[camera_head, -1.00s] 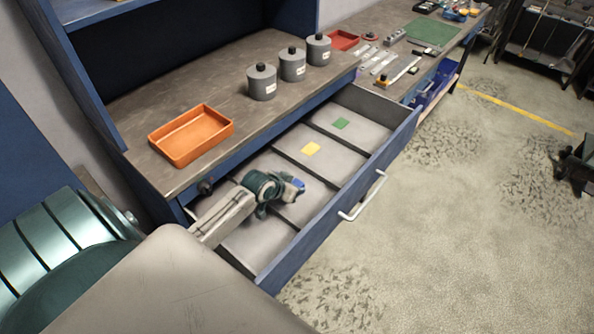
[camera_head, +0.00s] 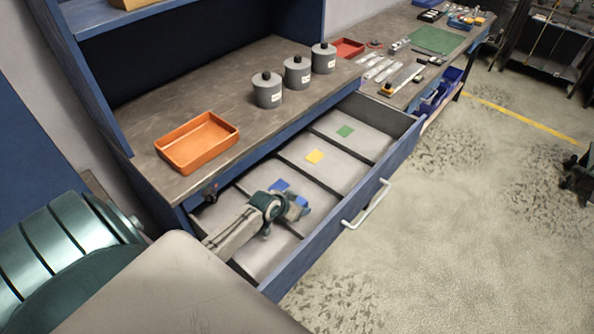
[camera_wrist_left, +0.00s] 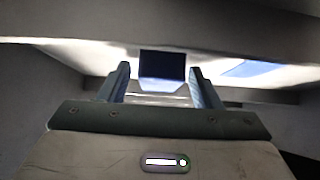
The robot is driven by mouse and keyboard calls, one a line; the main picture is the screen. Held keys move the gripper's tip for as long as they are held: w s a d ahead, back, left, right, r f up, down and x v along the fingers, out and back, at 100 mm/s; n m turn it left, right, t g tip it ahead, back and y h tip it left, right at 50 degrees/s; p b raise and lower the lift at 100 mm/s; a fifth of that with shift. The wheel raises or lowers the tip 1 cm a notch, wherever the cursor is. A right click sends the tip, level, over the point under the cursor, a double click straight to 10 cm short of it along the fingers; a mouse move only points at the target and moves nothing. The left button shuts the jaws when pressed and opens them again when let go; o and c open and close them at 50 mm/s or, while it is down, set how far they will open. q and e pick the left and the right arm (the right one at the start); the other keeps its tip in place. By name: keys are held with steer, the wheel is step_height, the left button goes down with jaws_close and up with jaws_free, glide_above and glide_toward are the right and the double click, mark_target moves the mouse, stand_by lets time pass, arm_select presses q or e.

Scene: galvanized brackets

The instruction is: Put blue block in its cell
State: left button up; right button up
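The blue block (camera_head: 303,201) shows partly at the fingertips of my left gripper (camera_head: 296,207), low in the open drawer (camera_head: 330,225). In the left wrist view the block (camera_wrist_left: 162,66) looks dark with a blue lower edge. It stands between the two fingers of the left gripper (camera_wrist_left: 160,78), with a gap visible on each side, so the gripper is open around it. A flat blue marker (camera_head: 279,185) lies on the floor of the same cell, behind the gripper; it also shows right of the block in the wrist view (camera_wrist_left: 250,69). My right gripper is not in view.
Thin dividers split the drawer into cells. Neighbouring cells hold a yellow marker (camera_head: 315,156) and a green marker (camera_head: 345,131). The worktop above carries an orange tray (camera_head: 197,143) and three grey canisters (camera_head: 268,92). The drawer's front wall and handle (camera_head: 367,204) are close by.

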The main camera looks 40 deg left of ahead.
arm_select(q)
steer(key=shift+r, duration=0.15)
steer(key=shift+s+r, duration=0.1)
steer(key=shift+s, duration=0.05)
steer(key=b+v, duration=0.1)
steer(key=v, duration=1)
steer(key=shift+s+r+b, duration=0.2)
steer(key=shift+r+b, duration=0.1)
steer(key=shift+b, duration=0.1)
steer(key=shift+a, duration=0.1)
